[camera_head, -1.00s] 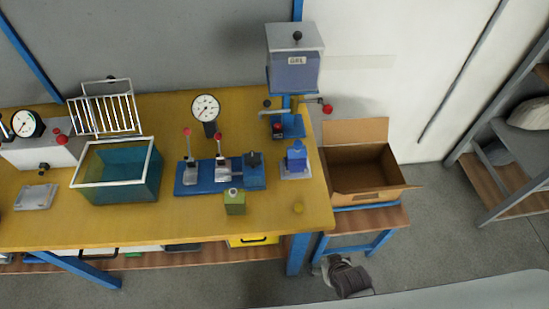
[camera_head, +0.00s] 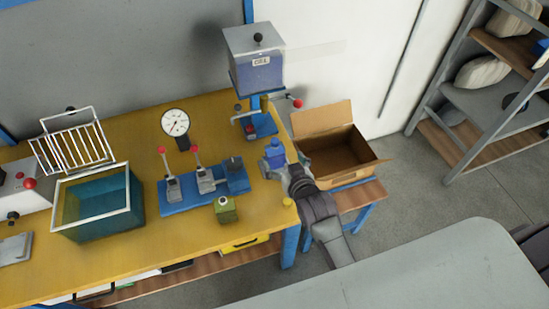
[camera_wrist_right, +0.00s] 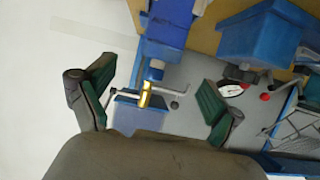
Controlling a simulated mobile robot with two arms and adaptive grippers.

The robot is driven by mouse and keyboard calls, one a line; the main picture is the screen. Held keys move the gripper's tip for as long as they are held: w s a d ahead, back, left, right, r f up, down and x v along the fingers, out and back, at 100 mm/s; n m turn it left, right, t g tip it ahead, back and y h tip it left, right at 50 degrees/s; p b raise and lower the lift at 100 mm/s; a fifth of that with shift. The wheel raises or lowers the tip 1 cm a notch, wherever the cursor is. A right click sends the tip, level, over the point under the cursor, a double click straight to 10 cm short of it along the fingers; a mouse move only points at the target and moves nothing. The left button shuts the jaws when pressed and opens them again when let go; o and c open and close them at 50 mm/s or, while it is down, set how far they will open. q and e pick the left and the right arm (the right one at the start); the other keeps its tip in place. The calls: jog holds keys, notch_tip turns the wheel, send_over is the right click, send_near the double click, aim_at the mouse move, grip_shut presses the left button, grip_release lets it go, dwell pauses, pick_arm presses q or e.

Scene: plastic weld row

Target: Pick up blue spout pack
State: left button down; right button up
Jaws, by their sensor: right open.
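The blue spout pack (camera_head: 275,154) stands upright on a light stand at the right end of the yellow table. My right gripper (camera_head: 288,171) has its fingers just right of the pack. In the right wrist view, where the scene is upside down, the pack (camera_wrist_right: 165,35) shows at the top with its narrow neck pointing down. The open right gripper (camera_wrist_right: 156,100) has a green-padded finger on each side of the pack's line, with nothing held between them. Contact cannot be told. My left gripper is not in view.
A press with a grey-blue box (camera_head: 257,70) stands behind the pack. A blue clamp fixture (camera_head: 205,190) and a green block (camera_head: 225,211) lie to the left. An open cardboard box (camera_head: 345,158) stands to the right.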

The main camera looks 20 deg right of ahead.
aim_at(276, 149)
jog(key=x, duration=0.3)
jog(key=shift+a, duration=0.1)
jog(key=shift+w+r, duration=0.1)
jog(key=shift+w, duration=0.2)
jog(key=p+x, duration=0.1)
jog(key=x, duration=0.3)
jog(key=shift+w+r+p, duration=0.1)
jog(key=shift+w+p, duration=0.1)
jog(key=shift+p, duration=0.1)
jog(key=shift+w, duration=0.2)
jog(key=shift+s, duration=0.1)
jog(key=shift+c, duration=0.4)
jog(key=c, duration=1.6)
grip_shut()
